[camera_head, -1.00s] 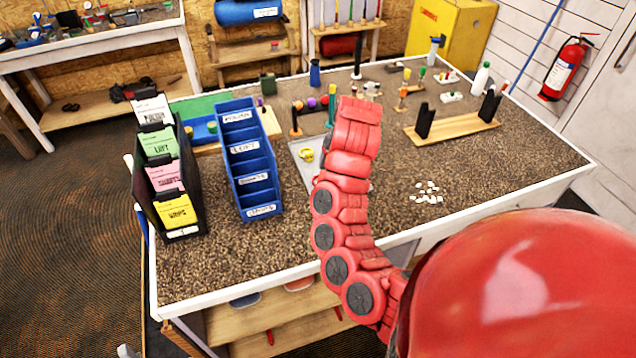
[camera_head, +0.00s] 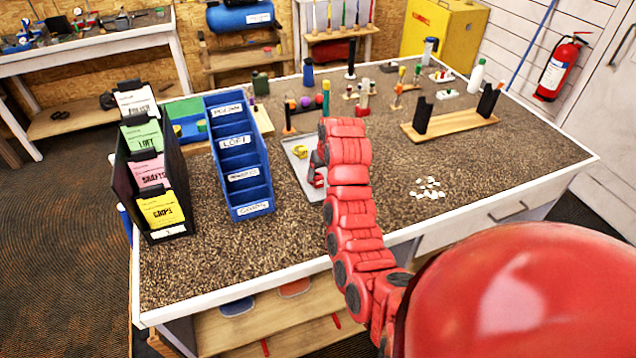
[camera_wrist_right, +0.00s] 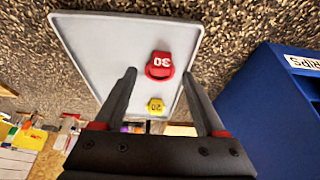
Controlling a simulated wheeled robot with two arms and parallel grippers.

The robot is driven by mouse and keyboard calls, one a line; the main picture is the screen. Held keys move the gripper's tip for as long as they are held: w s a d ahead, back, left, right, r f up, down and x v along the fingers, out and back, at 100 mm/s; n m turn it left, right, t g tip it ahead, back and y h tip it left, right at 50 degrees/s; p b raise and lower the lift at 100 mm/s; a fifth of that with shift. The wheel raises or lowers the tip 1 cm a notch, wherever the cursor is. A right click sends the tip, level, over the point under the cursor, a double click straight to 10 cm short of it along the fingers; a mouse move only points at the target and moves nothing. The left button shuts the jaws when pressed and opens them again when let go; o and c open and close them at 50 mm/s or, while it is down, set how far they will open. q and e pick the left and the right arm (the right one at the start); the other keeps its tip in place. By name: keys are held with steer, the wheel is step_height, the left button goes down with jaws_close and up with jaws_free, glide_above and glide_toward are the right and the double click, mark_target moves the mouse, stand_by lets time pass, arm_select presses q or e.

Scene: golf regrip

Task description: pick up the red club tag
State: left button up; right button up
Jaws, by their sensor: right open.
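The red club tag (camera_wrist_right: 159,66) bears the number 30 and lies flat on a shallow grey tray (camera_wrist_right: 90,38). In the right wrist view it sits between and just beyond the fingertips of my right gripper (camera_wrist_right: 158,74), apart from both. That gripper is open and empty, above the tray. A yellow tag (camera_wrist_right: 156,106) marked 20 lies on the same tray, nearer the gripper's palm in that view. In the head view the yellow tag (camera_head: 300,152) shows on the tray (camera_head: 294,141), while my red right arm hides part of the tray. My left gripper is out of view.
A blue bin rack (camera_head: 238,150) stands left of the tray, with a black file holder (camera_head: 130,190) beyond it. White pieces (camera_head: 428,188) lie to the right. A wooden stand (camera_head: 450,127) with black uprights is farther back.

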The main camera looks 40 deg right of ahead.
mark_target(319, 178)
steer(key=p+x, duration=0.2)
steer(key=x, duration=0.1)
steer(key=shift+w+a, duration=0.1)
steer(key=shift+w+f, duration=0.2)
steer(key=shift+f, duration=0.4)
steer(key=c, duration=1.1)
